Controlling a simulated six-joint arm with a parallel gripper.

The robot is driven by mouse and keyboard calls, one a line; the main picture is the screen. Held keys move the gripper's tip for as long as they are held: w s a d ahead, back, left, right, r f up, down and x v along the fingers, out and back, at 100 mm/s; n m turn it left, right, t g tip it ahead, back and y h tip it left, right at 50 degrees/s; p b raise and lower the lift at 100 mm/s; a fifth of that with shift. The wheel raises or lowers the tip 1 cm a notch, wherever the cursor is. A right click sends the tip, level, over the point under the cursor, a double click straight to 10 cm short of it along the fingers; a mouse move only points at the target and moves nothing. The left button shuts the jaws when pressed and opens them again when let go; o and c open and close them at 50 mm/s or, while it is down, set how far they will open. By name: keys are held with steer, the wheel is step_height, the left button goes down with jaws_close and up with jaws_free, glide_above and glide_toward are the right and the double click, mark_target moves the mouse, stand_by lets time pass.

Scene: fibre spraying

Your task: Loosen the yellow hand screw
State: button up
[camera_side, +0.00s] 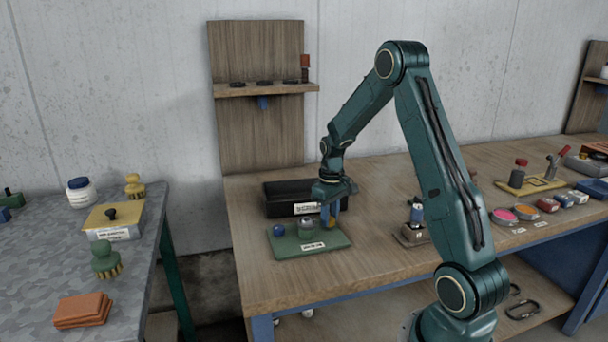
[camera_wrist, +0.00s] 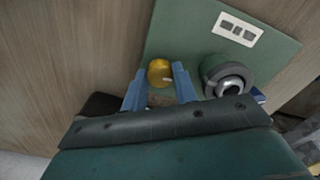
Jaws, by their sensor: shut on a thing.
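The yellow hand screw (camera_wrist: 160,71) sits on the green plate (camera_wrist: 270,62), between the two blue fingertips of my gripper (camera_wrist: 159,77). My gripper is shut on it from above. In the side view my gripper (camera_side: 330,214) points down over the right part of the green plate (camera_side: 285,247), and the screw (camera_side: 332,223) shows only as a small yellow patch between the fingers. The screw's thread and the hole under it are hidden. I cannot tell how far it is turned.
A round dark green part with a metal centre (camera_wrist: 228,78) stands on the plate close beside my gripper. A black bin (camera_side: 285,198) stands behind the plate. A small holder (camera_side: 411,235) stands to the right. The bench front (camera_side: 330,275) is clear.

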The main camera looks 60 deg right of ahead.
steer(key=n, duration=0.5)
steer(key=shift+r, duration=0.1)
stand_by(0.3)
steer(key=o, duration=1)
steer(key=shift+c, duration=0.2)
step_height(320, 180, up, 14)
steer(key=shift+a, duration=0.1)
stand_by(0.4)
